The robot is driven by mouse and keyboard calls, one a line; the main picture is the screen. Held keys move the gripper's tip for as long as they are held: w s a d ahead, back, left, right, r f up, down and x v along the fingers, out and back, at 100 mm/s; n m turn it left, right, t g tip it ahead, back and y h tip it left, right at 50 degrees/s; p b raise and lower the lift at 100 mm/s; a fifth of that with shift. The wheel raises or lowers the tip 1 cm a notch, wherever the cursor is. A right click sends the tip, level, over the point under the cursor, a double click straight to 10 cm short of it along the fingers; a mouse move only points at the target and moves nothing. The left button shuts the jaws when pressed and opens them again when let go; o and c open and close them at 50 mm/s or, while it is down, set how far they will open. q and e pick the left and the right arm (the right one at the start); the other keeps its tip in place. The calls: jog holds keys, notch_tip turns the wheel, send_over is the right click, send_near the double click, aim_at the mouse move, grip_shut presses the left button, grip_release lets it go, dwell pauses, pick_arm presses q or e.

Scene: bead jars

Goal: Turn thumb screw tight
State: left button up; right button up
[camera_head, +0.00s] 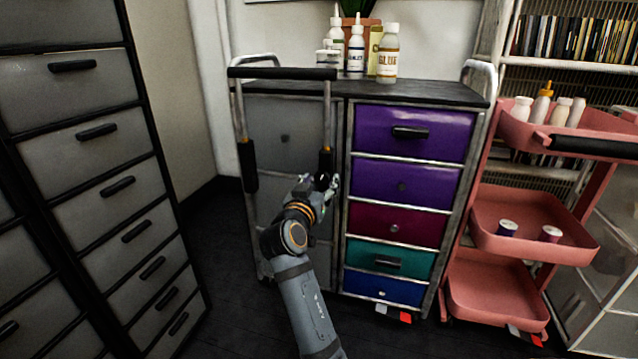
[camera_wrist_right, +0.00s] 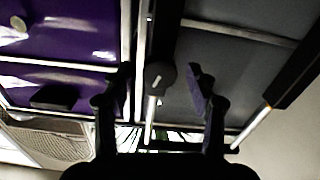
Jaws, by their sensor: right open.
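A metal push-handle frame (camera_head: 328,118) with black sleeves stands at the front of the drawer cart. In the right wrist view my right gripper (camera_wrist_right: 160,72) is open, with one finger on each side of a small grey knob-like part (camera_wrist_right: 160,76), which looks like the thumb screw. I see a gap between each finger and this part. In the head view the gripper hides the screw. My left gripper is not in view.
The drawer cart has purple (camera_head: 414,133), magenta (camera_head: 396,224), teal (camera_head: 388,262) and blue drawers, with bottles (camera_head: 388,55) on top. A pink cart (camera_head: 500,225) stands at right and a grey drawer cabinet (camera_head: 95,140) at left.

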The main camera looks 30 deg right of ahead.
notch_tip(320, 180, up, 10)
dwell(0.4)
dwell(0.3)
